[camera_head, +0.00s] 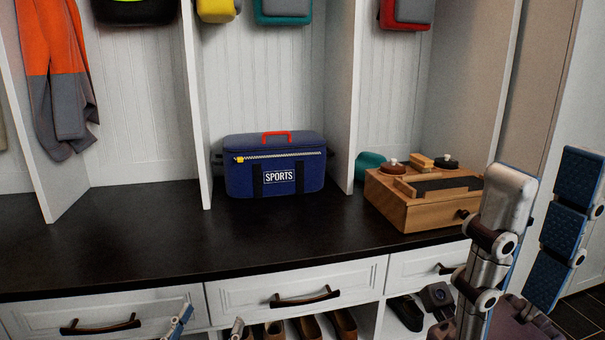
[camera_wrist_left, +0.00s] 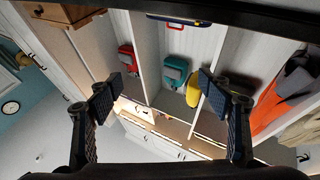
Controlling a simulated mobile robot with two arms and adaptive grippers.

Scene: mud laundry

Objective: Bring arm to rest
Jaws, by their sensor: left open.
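My left gripper (camera_head: 208,326) shows only its fingertips at the bottom edge of the head view, in front of the white drawers. In the left wrist view my left gripper (camera_wrist_left: 160,90) is open, with its fingers wide apart and nothing between them. My right gripper (camera_head: 541,190) stands large at the right of the head view, fingers up and apart, with no object between them. It is in front of and to the right of the wooden box (camera_head: 402,212). Much of both arms is out of view.
A dark bench top (camera_head: 130,240) carries a blue SPORTS bag (camera_head: 240,178) and the wooden box. Drawers (camera_head: 300,283) with dark handles and shoes (camera_head: 343,323) are below. An orange-grey jacket (camera_head: 50,60) hangs left. The bench's left front is clear.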

